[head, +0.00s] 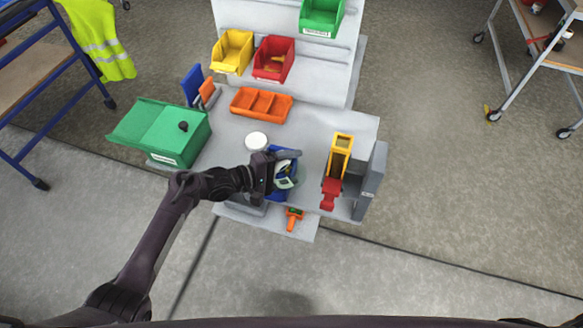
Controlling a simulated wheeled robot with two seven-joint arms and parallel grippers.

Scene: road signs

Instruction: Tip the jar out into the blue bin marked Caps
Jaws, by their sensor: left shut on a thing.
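My left gripper (273,171) reaches in from the left over the grey bench and is shut on the jar (286,175). The jar looks pale and greenish, appears tilted, and is partly covered by the gripper. The blue bin (279,196) lies directly below the jar and gripper, so only parts of its walls show. I cannot read any Caps marking on it, and I cannot tell what is inside the jar or the bin. My right gripper is not in view.
A white round disc (256,140) lies behind the gripper. An orange divided tray (262,104) is at the back, a green lidded box (166,131) at left. A yellow-and-red device (338,168) stands at right, and an orange tool (293,218) lies at the front.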

